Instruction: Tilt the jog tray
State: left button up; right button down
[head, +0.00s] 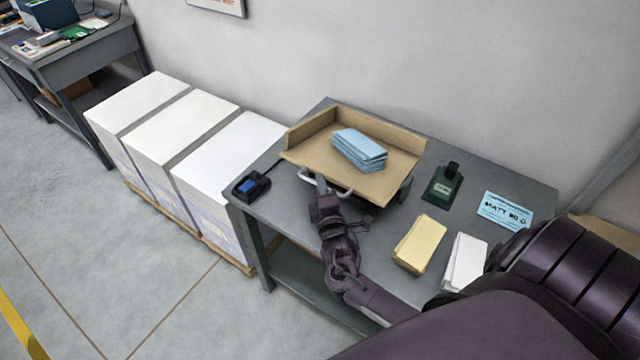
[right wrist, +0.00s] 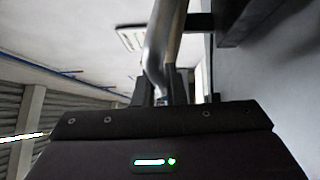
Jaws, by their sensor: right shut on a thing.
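The jog tray (head: 305,143) is a tan tray with raised walls at the back and sides, on a dark stand at the table's back. A stack of light blue paper (head: 360,150) lies on it. A pale metal handle (head: 343,191) runs along its front edge; I cannot tell how far the tray is tilted. My right gripper (head: 321,187) is shut on the handle near its left end. In the right wrist view the handle (right wrist: 161,45) rises as a shiny bar from between the fingers, which are partly hidden. My left gripper is not in view.
The grey table (head: 290,215) also bears a black device with a blue top (head: 252,185), a yellow pad (head: 420,243), a white stack (head: 465,262), a dark green device (head: 442,184) and a blue card (head: 505,210). Tall white paper stacks (head: 183,125) stand on a pallet to the left.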

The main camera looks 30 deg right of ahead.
jog(key=shift+d+r, duration=0.1)
jog(key=shift+r, duration=0.1)
jog(key=c, duration=1.5)
grip_release()
jog(key=shift+f, duration=0.1)
jog(key=shift+s+a+f, duration=0.1)
jog(key=shift+s+a, duration=0.1)
jog(key=shift+s, duration=0.1)
jog(key=b+v, duration=0.1)
jog(key=v, duration=0.6)
jog(key=shift+b, duration=0.4)
